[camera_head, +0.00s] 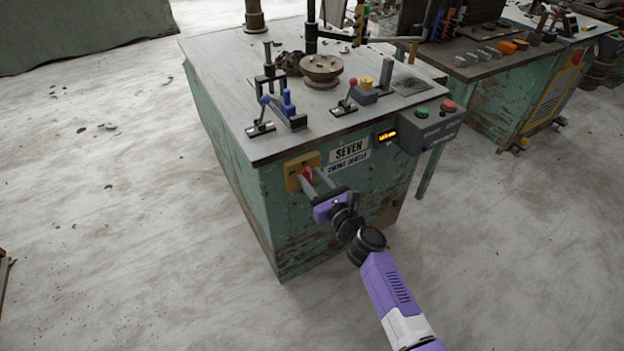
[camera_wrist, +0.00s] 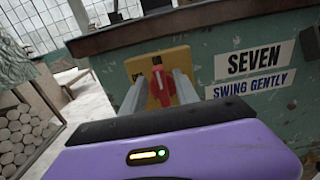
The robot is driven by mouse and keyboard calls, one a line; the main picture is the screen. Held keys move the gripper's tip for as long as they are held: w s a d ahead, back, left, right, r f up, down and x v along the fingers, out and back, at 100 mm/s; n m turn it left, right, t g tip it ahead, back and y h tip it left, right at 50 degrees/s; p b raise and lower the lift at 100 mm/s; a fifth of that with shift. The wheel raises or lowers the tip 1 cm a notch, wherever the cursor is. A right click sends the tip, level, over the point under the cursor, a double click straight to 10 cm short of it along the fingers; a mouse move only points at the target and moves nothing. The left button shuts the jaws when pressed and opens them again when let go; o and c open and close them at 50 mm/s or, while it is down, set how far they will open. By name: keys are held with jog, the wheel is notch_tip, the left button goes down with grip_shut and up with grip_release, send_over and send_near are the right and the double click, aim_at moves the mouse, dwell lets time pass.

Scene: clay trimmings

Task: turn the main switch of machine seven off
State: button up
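The main switch is a red rotary handle (camera_wrist: 160,88) on a yellow plate (camera_wrist: 150,63), fixed to the green side of machine seven (camera_head: 230,165). In the wrist view the handle stands roughly upright on its plate. My gripper (camera_head: 307,175) is at the switch, with its two grey fingers apart, one on each side of the red handle. The gripper also shows in the wrist view (camera_wrist: 160,82). A gap shows left of the handle; I cannot tell whether the right finger touches it. A "SEVEN" label (camera_head: 349,150) sits right of the switch.
A grey box with green and red buttons (camera_head: 433,126) and a lit display (camera_head: 387,136) are right of the label. Levers and a round fixture (camera_head: 321,69) stand on the machine's top. Another green machine (camera_head: 490,105) is behind right. The floor at left is mostly clear.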

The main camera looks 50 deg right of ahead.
jog(key=shift+w+d, duration=0.1)
jog(key=shift+w, duration=0.05)
grip_shut()
